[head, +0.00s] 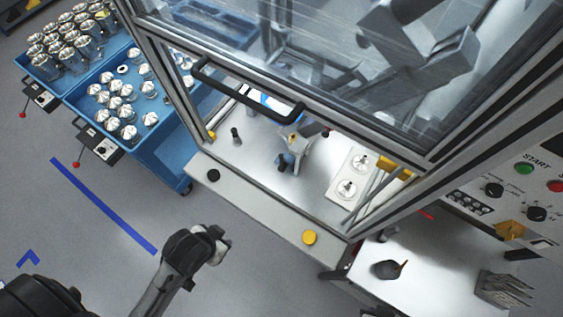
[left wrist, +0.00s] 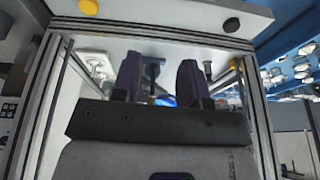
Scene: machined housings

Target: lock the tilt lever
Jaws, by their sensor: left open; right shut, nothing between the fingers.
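A small grey-and-blue fixture (head: 297,147) with a little yellow on it stands on the white deck inside the enclosure in the head view. I cannot clearly make out a tilt lever or its position. In the left wrist view a dark post-like part of the fixture (left wrist: 152,75) shows between my left fingers, with a blue glow below it. My left gripper (left wrist: 160,75) is open and empty, apart from the fixture, facing the enclosure's front opening.
A glazed door with a black handle (head: 246,92) is raised above the deck. A black post (head: 235,133) stands left of the fixture, a plate with two discs right. The front ledge carries a black button (head: 213,175) and yellow button (head: 309,238). Blue trolleys stand left.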

